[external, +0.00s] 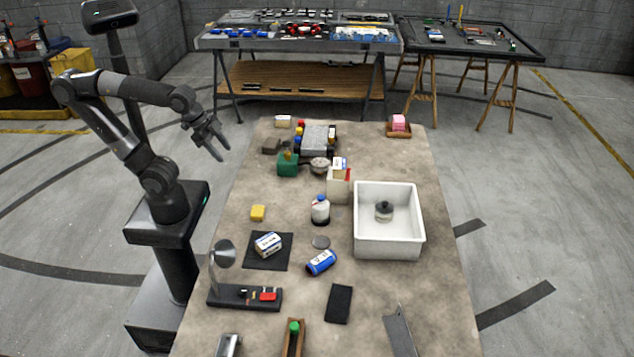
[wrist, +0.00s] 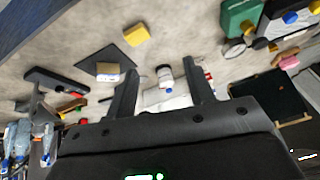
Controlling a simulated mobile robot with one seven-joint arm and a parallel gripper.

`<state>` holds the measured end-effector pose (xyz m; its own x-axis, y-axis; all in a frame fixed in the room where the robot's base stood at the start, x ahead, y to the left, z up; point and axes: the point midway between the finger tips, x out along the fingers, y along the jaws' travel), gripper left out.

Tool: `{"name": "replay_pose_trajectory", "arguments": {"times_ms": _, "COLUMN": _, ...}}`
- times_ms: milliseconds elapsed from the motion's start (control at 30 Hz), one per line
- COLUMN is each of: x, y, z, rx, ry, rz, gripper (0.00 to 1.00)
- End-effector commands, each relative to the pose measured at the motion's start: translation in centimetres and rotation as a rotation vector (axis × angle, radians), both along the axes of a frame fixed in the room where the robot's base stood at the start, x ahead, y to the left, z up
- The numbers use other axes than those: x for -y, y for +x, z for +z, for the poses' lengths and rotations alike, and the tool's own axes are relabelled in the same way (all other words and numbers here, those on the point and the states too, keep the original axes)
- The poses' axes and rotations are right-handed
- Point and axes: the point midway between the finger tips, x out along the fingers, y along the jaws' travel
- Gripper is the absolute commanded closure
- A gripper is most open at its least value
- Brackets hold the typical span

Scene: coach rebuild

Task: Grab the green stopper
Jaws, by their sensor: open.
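A small green round-topped piece (external: 294,327), which looks like the green stopper, sits in a narrow wooden holder (external: 289,347) at the near edge of the table. My gripper (external: 222,152) is open and empty, raised beside the table's far left part, well away from the green piece. In the wrist view its two fingers (wrist: 161,68) stand apart, with a white bottle with a blue cap (wrist: 165,76) seen beyond them.
A white bin (external: 388,252) holding a dark-topped item stands right of the middle. Left of the holder is a black stand with a round disc (external: 222,254); right of it are a black flat piece (external: 339,303) and a grey angled piece (external: 398,330). A green box (external: 288,165) stands farther back.

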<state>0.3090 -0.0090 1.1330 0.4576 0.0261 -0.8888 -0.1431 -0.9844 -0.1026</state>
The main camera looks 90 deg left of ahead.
Motion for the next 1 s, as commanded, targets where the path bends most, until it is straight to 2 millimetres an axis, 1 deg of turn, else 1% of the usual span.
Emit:
{"name": "replay_pose_trajectory", "arguments": {"times_ms": 33, "x": 0.7, "y": 1.3, "z": 0.5, "rx": -0.015, "ry": 0.053, "rz": -0.078, "gripper": 0.51}}
{"name": "replay_pose_trajectory", "arguments": {"times_ms": 167, "x": 3.2, "y": 4.9, "z": 2.0, "rx": -0.051, "ry": 0.223, "rz": -0.342, "gripper": 0.51}}
{"name": "replay_pose_trajectory", "arguments": {"times_ms": 200, "x": 4.2, "y": 6.1, "z": 2.4, "rx": -0.062, "ry": 0.273, "rz": -0.427, "gripper": 0.51}}
{"name": "replay_pose_trajectory", "arguments": {"times_ms": 267, "x": 5.7, "y": 7.8, "z": 2.9, "rx": -0.078, "ry": 0.347, "rz": -0.555, "gripper": 0.51}}
{"name": "replay_pose_trajectory", "arguments": {"times_ms": 367, "x": 8.6, "y": 10.5, "z": 3.4, "rx": -0.102, "ry": 0.464, "rz": -0.769, "gripper": 0.51}}
{"name": "replay_pose_trajectory", "arguments": {"times_ms": 400, "x": 9.9, "y": 11.6, "z": 3.5, "rx": -0.11, "ry": 0.509, "rz": -0.856, "gripper": 0.51}}
{"name": "replay_pose_trajectory", "arguments": {"times_ms": 467, "x": 11.9, "y": 13.2, "z": 3.6, "rx": -0.12, "ry": 0.574, "rz": -0.985, "gripper": 0.51}}
{"name": "replay_pose_trajectory", "arguments": {"times_ms": 500, "x": 13.3, "y": 14.2, "z": 3.6, "rx": -0.126, "ry": 0.615, "rz": -1.072, "gripper": 0.51}}
{"name": "replay_pose_trajectory", "arguments": {"times_ms": 567, "x": 15.5, "y": 15.6, "z": 3.5, "rx": -0.134, "ry": 0.676, "rz": -1.201, "gripper": 0.51}}
{"name": "replay_pose_trajectory", "arguments": {"times_ms": 600, "x": 17.1, "y": 16.5, "z": 3.4, "rx": -0.137, "ry": 0.715, "rz": -1.289, "gripper": 0.51}}
{"name": "replay_pose_trajectory", "arguments": {"times_ms": 667, "x": 19.4, "y": 17.8, "z": 3.2, "rx": -0.139, "ry": 0.771, "rz": -1.416, "gripper": 0.51}}
{"name": "replay_pose_trajectory", "arguments": {"times_ms": 700, "x": 21.0, "y": 18.5, "z": 3.0, "rx": -0.141, "ry": 0.807, "rz": -1.501, "gripper": 0.51}}
{"name": "replay_pose_trajectory", "arguments": {"times_ms": 767, "x": 23.4, "y": 19.6, "z": 2.6, "rx": -0.139, "ry": 0.859, "rz": -1.628, "gripper": 0.51}}
{"name": "replay_pose_trajectory", "arguments": {"times_ms": 800, "x": 25.1, "y": 20.3, "z": 2.3, "rx": -0.136, "ry": 0.893, "rz": -1.712, "gripper": 0.51}}
{"name": "replay_pose_trajectory", "arguments": {"times_ms": 867, "x": 27.6, "y": 21.2, "z": 1.7, "rx": -0.129, "ry": 0.942, "rz": -1.836, "gripper": 0.51}}
{"name": "replay_pose_trajectory", "arguments": {"times_ms": 900, "x": 29.3, "y": 21.8, "z": 1.3, "rx": -0.124, "ry": 0.973, "rz": -1.918, "gripper": 0.51}}
{"name": "replay_pose_trajectory", "arguments": {"times_ms": 967, "x": 31.9, "y": 22.5, "z": 0.7, "rx": -0.11, "ry": 1.018, "rz": -2.04, "gripper": 0.51}}
{"name": "replay_pose_trajectory", "arguments": {"times_ms": 1000, "x": 33.6, "y": 22.9, "z": 0.2, "rx": -0.1, "ry": 1.047, "rz": -2.12, "gripper": 0.51}}
